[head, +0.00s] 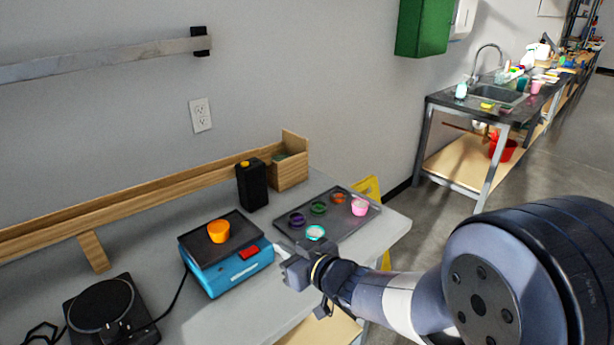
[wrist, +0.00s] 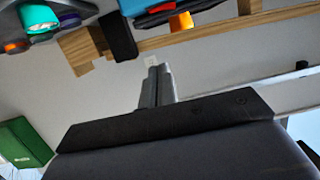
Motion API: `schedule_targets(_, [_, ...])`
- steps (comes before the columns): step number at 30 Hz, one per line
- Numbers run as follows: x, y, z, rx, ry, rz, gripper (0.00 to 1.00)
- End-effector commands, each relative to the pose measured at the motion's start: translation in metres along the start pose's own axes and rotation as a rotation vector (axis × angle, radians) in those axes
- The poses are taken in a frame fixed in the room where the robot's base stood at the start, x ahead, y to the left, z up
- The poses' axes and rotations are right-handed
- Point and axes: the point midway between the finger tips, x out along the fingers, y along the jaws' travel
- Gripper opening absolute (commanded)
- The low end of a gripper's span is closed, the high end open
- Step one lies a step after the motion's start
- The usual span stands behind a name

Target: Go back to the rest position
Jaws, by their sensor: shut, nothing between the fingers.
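My gripper (head: 281,253) is shut and empty in the head view. It is above the table's front edge, between the blue device and the dark tray. In the wrist view my gripper's fingers (wrist: 156,70) are together, with the wall behind them. My arm reaches in from the right of the head view.
A blue device (head: 228,268) bears an orange cup (head: 218,231). A dark tray (head: 345,226) holds several small coloured cups. A black bottle (head: 252,186) and a wooden box (head: 290,168) stand near the wall. A hot plate (head: 103,306) is front left. A sink bench (head: 446,102) stands far right.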

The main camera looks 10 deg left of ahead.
Motion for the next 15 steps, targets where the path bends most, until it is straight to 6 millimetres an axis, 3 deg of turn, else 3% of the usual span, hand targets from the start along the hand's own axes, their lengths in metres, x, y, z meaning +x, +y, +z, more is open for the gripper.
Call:
schedule_targets(8, [0.003, 0.000, 0.000, 0.000, 0.000, -0.001, 0.00])
schedule_targets(15, [0.032, -0.002, 0.002, -0.001, -0.001, -0.003, 0.00])
